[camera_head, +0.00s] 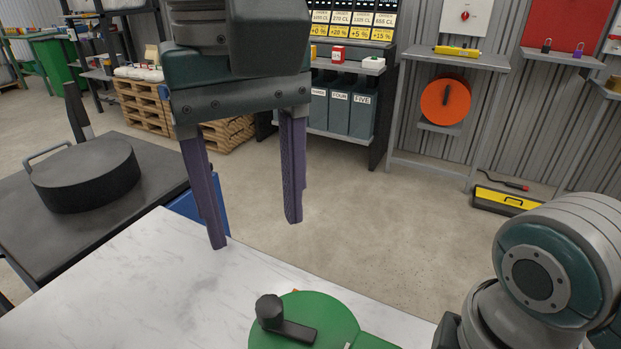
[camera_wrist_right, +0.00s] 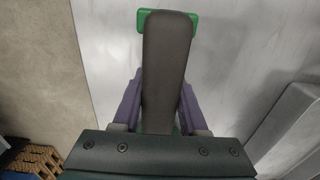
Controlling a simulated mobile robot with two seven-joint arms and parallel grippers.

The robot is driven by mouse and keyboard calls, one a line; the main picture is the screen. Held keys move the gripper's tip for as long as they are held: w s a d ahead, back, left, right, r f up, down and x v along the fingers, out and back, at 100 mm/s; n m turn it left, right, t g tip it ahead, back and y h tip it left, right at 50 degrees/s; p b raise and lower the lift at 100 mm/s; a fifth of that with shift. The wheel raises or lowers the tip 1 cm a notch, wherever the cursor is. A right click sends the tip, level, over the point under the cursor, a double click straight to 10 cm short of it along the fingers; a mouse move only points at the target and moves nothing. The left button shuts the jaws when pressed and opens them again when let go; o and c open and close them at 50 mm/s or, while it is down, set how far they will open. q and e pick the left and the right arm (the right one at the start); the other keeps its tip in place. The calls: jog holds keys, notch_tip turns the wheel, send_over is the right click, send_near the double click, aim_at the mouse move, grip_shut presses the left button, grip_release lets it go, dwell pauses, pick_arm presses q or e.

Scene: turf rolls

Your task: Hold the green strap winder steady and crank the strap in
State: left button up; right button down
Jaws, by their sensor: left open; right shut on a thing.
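The green strap winder (camera_head: 335,318) lies on the white marble table, cut off by the bottom edge of the head view. Its round green top carries a black crank with an upright knob (camera_head: 269,309). My left gripper (camera_head: 255,233) hangs open and empty above the table edge, higher than the crank and apart from it. In the right wrist view, my right gripper (camera_wrist_right: 161,100) is shut on a long dark grey handle (camera_wrist_right: 166,65) with green showing at its far end and beneath it. The strap cannot be made out.
The marble table (camera_head: 150,285) is bare left of the winder. A dark table (camera_head: 40,225) at left holds a round black lidded thing (camera_head: 85,175). Behind are wooden pallets (camera_head: 150,108), shelves with binders (camera_head: 343,105) and an orange reel (camera_head: 446,99). Open floor lies between.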

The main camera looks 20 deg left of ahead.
jog(key=shift+c, duration=1.8)
grip_release()
